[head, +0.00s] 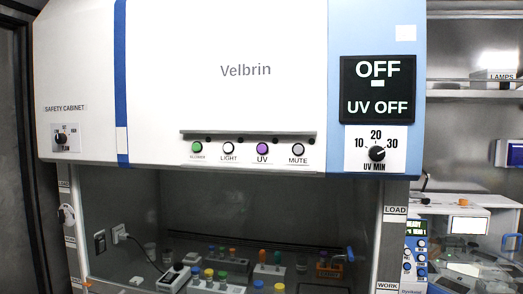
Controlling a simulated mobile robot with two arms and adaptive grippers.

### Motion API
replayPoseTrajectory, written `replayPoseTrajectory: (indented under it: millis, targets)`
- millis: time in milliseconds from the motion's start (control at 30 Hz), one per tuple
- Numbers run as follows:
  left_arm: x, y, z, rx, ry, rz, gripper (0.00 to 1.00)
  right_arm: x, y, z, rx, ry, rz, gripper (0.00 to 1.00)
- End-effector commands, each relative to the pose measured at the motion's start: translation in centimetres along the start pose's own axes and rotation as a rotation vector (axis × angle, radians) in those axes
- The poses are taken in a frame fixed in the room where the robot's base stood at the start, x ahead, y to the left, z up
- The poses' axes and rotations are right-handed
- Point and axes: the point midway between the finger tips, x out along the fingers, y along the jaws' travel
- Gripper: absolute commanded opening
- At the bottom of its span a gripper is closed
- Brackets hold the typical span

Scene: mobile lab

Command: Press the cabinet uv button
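The safety cabinet (245,40) fills most of the head view, with a white and pale blue front. The purple UV button (262,148) sits under a dark ledge, in a row between the white LIGHT button (229,148) and the grey MUTE button (298,149). A green button (197,147) is at the left end of the row. The black display (378,89) reads OFF and UV OFF. The UV MIN dial (376,153) is below it. Neither of my grippers is in view.
Below the panel, the cabinet's inside holds racks with colored caps and small devices (215,276). An instrument (414,250) with blue knobs stands at the right. A shelf with a LAMPS box (494,77) is at the upper right. The space before the buttons looks clear.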

Motion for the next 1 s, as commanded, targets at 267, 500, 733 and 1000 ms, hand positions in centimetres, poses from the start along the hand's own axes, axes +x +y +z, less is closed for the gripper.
replayPoseTrajectory:
  millis: [267, 500, 733, 1000]
  targets:
    - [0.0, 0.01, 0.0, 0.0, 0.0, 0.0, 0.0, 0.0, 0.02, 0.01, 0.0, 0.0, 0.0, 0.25]
    - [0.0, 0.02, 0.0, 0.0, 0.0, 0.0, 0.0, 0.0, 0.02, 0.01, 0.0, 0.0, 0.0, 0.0]
    - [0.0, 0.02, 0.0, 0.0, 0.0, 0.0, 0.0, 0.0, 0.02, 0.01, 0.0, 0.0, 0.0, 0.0]
    - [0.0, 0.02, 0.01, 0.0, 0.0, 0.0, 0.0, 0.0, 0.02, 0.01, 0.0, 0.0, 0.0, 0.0]
